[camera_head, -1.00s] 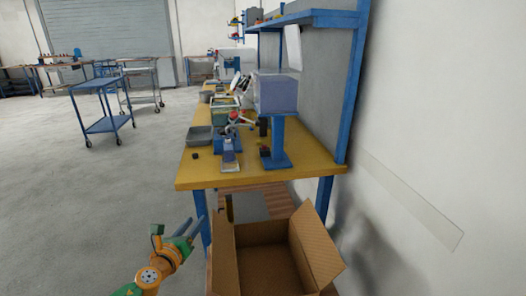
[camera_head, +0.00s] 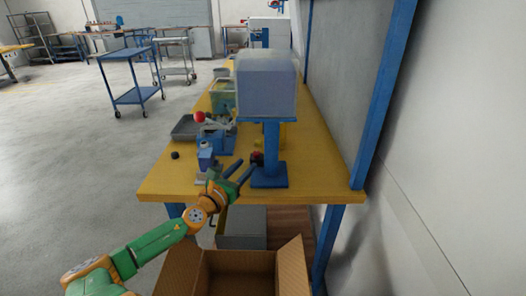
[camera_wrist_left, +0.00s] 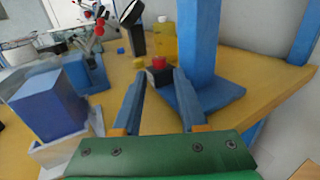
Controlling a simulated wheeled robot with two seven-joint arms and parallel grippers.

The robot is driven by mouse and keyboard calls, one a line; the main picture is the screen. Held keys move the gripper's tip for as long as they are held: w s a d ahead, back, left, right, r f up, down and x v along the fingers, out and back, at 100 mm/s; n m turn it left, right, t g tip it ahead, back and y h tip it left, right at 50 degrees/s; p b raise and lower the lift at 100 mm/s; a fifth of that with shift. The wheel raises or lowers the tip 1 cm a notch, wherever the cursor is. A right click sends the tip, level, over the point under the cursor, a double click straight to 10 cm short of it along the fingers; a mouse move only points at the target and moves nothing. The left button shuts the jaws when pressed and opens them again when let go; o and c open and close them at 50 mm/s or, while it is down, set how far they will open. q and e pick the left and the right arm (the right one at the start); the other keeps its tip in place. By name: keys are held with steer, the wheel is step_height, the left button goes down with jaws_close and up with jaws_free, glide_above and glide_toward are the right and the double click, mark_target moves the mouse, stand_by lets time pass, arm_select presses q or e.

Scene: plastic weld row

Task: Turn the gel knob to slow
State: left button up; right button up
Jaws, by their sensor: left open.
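My left gripper (camera_head: 245,168) is open and empty at the near edge of the yellow bench, with its two blue fingers pointing inward. A small black object with a red top (camera_head: 257,158) stands just beyond the fingertips, beside the foot of a blue post. In the left wrist view this object (camera_wrist_left: 158,72) shows between and beyond the fingertips of the gripper (camera_wrist_left: 160,80), apart from them. No marking or slow position is readable, so I cannot tell if it is the gel knob. A small dark round piece (camera_head: 175,155) lies at the bench's left edge. My right gripper is out of view.
The blue post (camera_head: 271,145) carries a large grey-blue box (camera_head: 266,85). A blue block (camera_wrist_left: 48,103) on a white base stands left of the gripper. A grey tray (camera_head: 187,128) lies farther back. An open cardboard box (camera_head: 285,262) is below the bench's front edge.

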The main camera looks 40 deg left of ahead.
mark_target(256, 155)
arm_select(q)
steer(key=shift+w+a+r, duration=0.15)
steer(key=shift+w+r, duration=0.1)
steer(key=shift+w, duration=0.1)
steer(key=x, duration=0.2)
steer(key=b+x, duration=0.1)
steer(key=x, duration=0.1)
steer(key=shift+f, duration=0.2)
steer(key=shift+w+a+r, duration=0.1)
steer(key=shift+w, duration=0.3)
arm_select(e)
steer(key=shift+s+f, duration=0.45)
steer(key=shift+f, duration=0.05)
